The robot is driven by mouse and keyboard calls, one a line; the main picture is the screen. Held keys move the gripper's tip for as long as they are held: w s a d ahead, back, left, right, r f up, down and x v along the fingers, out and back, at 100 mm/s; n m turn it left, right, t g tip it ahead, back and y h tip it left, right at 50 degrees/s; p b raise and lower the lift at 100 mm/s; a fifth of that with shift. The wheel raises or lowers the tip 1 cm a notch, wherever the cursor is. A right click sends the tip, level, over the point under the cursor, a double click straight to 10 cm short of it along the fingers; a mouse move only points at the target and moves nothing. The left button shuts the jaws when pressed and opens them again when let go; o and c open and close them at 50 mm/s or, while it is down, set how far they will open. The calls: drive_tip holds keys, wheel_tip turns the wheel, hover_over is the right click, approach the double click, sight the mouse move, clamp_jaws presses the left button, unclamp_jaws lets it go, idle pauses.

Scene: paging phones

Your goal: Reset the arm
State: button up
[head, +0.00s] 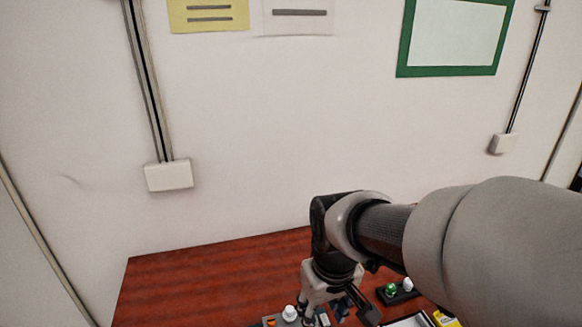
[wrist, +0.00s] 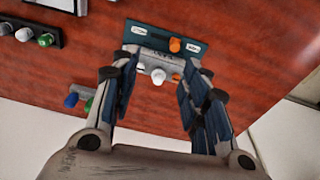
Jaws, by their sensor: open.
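My gripper (head: 338,300) hangs from my arm over the front part of the red-brown wooden table (head: 200,275) in the head view. In the wrist view my gripper (wrist: 160,64) has its two fingers spread wide apart, with nothing held between them. Beyond the fingertips is a grey device (wrist: 160,62) with a white knob (wrist: 158,76), in front of a teal panel (wrist: 148,33) with an orange knob. I cannot tell whether a fingertip touches the device. In the head view my arm and gripper hide part of the tabletop.
A black strip (wrist: 28,42) with white and green knobs lies at the upper left of the wrist view. Blue (wrist: 71,100) and green knobs sit near the table edge. A white wall (head: 270,130) stands behind the table. The table's left part is clear.

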drive_tip(key=s+d+r+m+t, duration=0.1)
drive_tip(key=s+d+r+m, duration=0.1)
drive_tip(key=s, duration=0.5)
drive_tip(key=s+d+r+m+t, duration=0.2)
drive_tip(key=s+d+r, duration=0.2)
drive_tip(key=s+d, duration=0.2)
drive_tip(key=shift+s, duration=0.45)
